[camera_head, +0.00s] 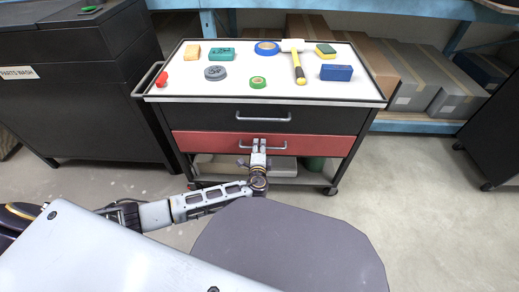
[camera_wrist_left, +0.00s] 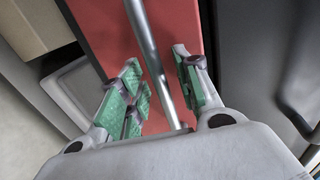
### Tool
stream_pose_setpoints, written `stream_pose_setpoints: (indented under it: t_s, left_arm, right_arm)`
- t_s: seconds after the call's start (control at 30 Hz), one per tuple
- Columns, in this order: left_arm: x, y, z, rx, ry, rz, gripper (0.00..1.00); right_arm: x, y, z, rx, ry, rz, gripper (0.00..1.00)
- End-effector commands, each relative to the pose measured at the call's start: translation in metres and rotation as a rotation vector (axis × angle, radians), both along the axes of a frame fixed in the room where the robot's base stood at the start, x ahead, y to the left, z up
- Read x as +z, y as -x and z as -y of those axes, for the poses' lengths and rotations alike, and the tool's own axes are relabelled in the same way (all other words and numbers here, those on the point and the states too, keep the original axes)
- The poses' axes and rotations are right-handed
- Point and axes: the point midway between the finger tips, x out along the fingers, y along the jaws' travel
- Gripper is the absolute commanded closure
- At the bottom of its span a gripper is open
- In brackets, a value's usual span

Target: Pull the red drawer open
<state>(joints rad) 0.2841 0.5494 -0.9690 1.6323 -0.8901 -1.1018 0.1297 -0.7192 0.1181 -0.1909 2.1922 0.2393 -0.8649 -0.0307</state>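The red drawer (camera_head: 200,143) is the lower drawer of the tool cart, below a black drawer. Its front looks flush with the cart, and a silver bar handle (camera_head: 278,148) runs across it. My left gripper (camera_head: 259,145) is at the middle of that handle. In the left wrist view, the red drawer front (camera_wrist_left: 98,28) lies behind the handle bar (camera_wrist_left: 148,40). The bar passes between the green-padded fingers of my left gripper (camera_wrist_left: 164,88), which stand apart with gaps beside the bar. My right gripper is not in view.
The white cart top (camera_head: 190,88) holds a hammer (camera_head: 297,62), tape rolls, sponges and small blocks. A black drawer (camera_head: 325,118) is above the red one. A dark parts-wash cabinet (camera_head: 80,100) stands left. Cardboard boxes (camera_head: 420,75) sit behind right. Floor is clear at right.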

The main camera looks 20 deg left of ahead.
Motion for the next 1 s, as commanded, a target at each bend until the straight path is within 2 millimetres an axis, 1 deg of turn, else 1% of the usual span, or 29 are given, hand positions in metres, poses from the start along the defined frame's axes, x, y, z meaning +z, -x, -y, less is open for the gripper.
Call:
stream_pose_setpoints:
  t_s: [0.33,0.37,0.6,1.0]
  left_arm:
    - [0.0000,-0.0023,-0.0003,-0.001,0.000,0.000,0.67]
    - [0.0000,-0.0023,-0.0003,-0.001,0.000,0.000,0.68]
    - [-0.0001,-0.0021,-0.0004,-0.001,0.000,0.000,0.99]
    - [-0.0008,-0.0018,-0.0001,-0.001,0.000,-0.001,1.00]
  right_arm:
    - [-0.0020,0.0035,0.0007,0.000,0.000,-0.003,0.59]
    - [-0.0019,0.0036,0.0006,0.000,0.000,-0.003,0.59]
    - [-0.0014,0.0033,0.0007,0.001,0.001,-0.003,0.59]
    - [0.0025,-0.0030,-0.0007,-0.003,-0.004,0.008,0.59]
